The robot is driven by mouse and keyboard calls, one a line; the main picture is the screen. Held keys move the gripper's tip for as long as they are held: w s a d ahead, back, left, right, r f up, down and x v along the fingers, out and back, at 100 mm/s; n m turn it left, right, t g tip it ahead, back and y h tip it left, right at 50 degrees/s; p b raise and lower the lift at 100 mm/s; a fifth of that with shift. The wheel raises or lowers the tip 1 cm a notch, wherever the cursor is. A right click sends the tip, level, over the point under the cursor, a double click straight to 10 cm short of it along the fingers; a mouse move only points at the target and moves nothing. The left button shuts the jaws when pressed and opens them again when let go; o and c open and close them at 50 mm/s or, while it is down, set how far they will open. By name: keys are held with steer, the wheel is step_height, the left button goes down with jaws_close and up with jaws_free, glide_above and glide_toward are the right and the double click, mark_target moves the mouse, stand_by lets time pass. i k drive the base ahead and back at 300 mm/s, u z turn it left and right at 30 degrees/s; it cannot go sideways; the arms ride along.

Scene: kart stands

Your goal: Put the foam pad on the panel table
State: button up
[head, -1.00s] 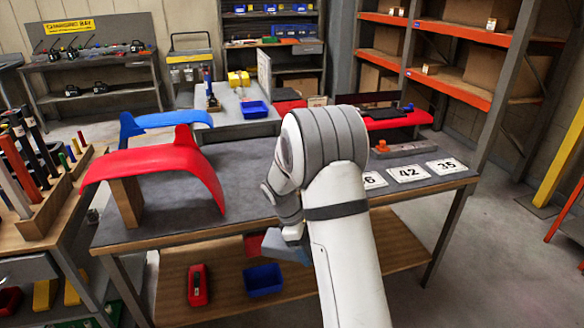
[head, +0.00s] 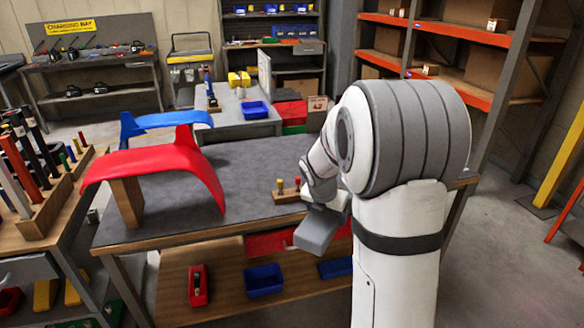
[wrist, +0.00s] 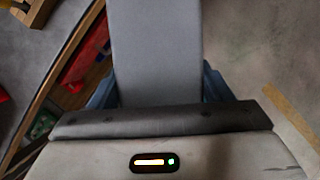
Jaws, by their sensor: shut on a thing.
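My gripper (wrist: 158,88) is shut on the foam pad (wrist: 156,45), a flat grey slab that sticks out between the bluish fingers in the wrist view. In the head view the pad (head: 316,231) shows as a grey block below my wrist, in front of the panel table's front edge as seen from here. The panel table (head: 240,165) has a dark grey top with a wooden edge. A red curved panel (head: 165,163) stands on a wooden block at its left, with a blue panel (head: 165,119) behind. My arm hides the table's right part.
A small wooden holder with pegs (head: 288,192) stands on the tabletop near my wrist. The lower shelf (head: 230,300) bears a red tool (head: 198,285) and a blue bin (head: 264,280). A rack of upright tools (head: 35,180) stands at left. The table's middle is clear.

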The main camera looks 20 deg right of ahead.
mark_target(283, 172)
steer(key=z, duration=0.1)
steer(key=i, duration=1.5)
steer(key=u, duration=0.1)
